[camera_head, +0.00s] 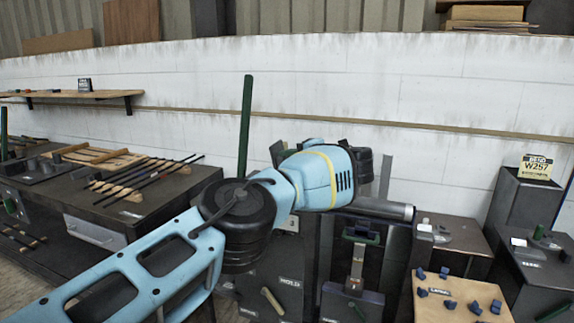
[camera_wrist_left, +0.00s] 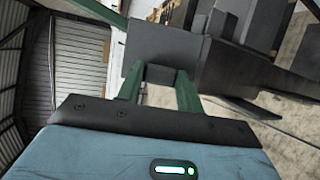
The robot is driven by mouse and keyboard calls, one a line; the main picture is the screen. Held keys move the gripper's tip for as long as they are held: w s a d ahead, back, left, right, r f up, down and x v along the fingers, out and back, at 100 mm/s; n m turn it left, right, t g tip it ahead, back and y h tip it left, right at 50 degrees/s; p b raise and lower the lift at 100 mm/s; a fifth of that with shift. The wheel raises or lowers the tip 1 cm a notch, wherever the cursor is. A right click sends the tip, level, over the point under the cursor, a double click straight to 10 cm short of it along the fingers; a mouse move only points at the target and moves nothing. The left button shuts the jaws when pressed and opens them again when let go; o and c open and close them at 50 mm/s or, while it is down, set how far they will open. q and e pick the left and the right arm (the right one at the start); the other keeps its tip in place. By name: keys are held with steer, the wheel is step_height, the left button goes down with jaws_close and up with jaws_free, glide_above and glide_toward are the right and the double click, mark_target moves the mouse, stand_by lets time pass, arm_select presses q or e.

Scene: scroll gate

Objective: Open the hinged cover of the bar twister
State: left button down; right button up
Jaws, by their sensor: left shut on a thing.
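The bar twister appears to be the dark machine (camera_head: 352,262) below my left wrist, with a grey cylinder (camera_head: 385,208) across its top. My blue left arm hides much of it in the head view. In the left wrist view my left gripper (camera_wrist_left: 161,74) has its two green fingers shut on a grey panel (camera_wrist_left: 158,47), which looks like the hinged cover. The fingertips are hidden in the head view behind my wrist. The hinge and how far the cover is turned cannot be made out. My right gripper is not in view.
A bench (camera_head: 110,195) with several rods is at left. A board with blue pieces (camera_head: 460,300) is at lower right. Dark cabinets stand at right, one with a W257 sign (camera_head: 536,167). A tall green bar (camera_head: 245,125) rises behind my arm. A white wall is behind.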

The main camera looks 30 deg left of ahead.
arm_select(q)
steer(key=shift+w+d+f+y, duration=0.15)
steer(key=shift+d+y, duration=0.15)
steer(key=shift+y, duration=0.2)
steer(key=shift+m, duration=0.3)
steer(key=shift+d+b, duration=0.1)
steer(key=shift+b, duration=0.2)
steer(key=c, duration=0.9)
jaws_free()
steer(key=shift+d, duration=0.1)
steer(key=v, duration=0.7)
steer(key=shift+d+f, duration=0.1)
steer(key=shift+d, duration=0.2)
